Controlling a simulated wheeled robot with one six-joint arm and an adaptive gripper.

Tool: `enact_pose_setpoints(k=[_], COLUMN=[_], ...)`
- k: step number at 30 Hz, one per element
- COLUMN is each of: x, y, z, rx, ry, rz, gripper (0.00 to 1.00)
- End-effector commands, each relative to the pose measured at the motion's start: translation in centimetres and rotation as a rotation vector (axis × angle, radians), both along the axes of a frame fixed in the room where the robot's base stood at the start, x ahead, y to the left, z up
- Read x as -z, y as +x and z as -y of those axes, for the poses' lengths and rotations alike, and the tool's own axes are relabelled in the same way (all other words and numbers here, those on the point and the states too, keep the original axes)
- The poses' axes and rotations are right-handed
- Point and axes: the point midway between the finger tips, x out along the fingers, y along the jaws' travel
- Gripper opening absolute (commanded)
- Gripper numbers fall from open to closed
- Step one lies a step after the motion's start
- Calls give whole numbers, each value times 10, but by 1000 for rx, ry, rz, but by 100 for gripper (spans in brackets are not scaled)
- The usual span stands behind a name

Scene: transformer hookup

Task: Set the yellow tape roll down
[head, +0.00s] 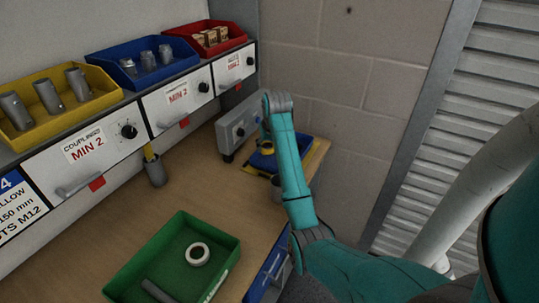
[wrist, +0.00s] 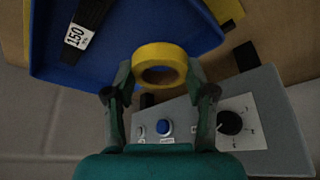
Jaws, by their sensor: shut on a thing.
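The yellow tape roll (wrist: 160,52) is between the two fingertips of my gripper (wrist: 160,74) in the wrist view. My gripper is shut on it, with one finger at each side. The roll shows over the edge area between a blue tray (wrist: 125,46) and a grey control box (wrist: 262,100). I cannot tell its exact height above the bench.
The control box (head: 238,124) has a knob and a blue button. The blue tray holds a dark piece labelled 150 (wrist: 77,36). A green tray (head: 225,262) with a white roll (head: 197,246) stands at the front. The wooden bench (head: 190,190) between is mostly clear.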

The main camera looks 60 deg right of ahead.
Motion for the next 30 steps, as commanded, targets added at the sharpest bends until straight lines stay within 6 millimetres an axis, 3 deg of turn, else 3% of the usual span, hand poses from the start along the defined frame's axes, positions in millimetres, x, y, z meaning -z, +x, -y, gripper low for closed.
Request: enact_pose_setpoints(k=[15, 26, 27, 29, 30], x=[50, 54, 53, 53, 53], y=[0, 0, 0, 0, 0], z=[0, 0, 0, 0, 0], rx=[0, 0, 0, 0, 0], ry=[1, -1, -1, -1, -1], rz=[-1, 1, 1, 1, 1], gripper=[20, 20, 65, 80, 80])
